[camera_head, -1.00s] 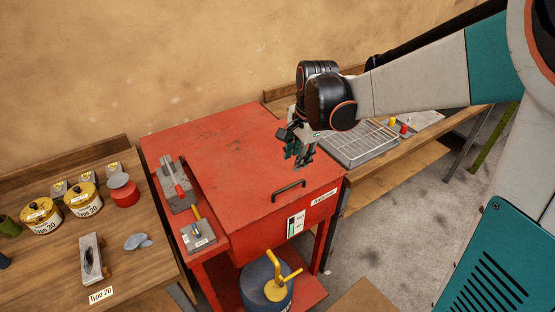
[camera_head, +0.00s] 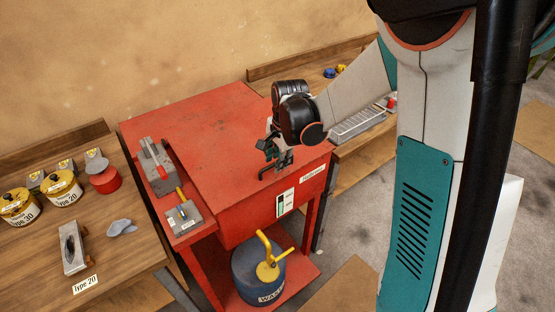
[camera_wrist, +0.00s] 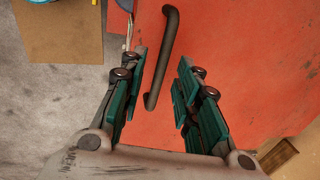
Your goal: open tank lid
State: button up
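The red tank (camera_head: 235,115) stands in the middle of the head view with its flat lid down. A dark bar handle sits near the lid's front edge; in the wrist view the handle (camera_wrist: 162,60) runs between and ahead of my two fingers. My gripper (camera_head: 276,160) is over the front right part of the lid, at the handle, which it partly hides in the head view. In the wrist view my gripper (camera_wrist: 160,85) is open, with nothing between its pads except the handle's near end seen below or between them; contact cannot be told.
A grey switch box (camera_head: 156,166) and a small lever box (camera_head: 184,218) sit on the tank's left ledge. A blue waste drum (camera_head: 258,275) stands on the shelf below. Wooden benches with yellow tins (camera_head: 62,187) and a wire tray (camera_head: 357,123) flank the tank.

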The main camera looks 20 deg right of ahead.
grip_shut()
jog(key=shift+r, duration=0.1)
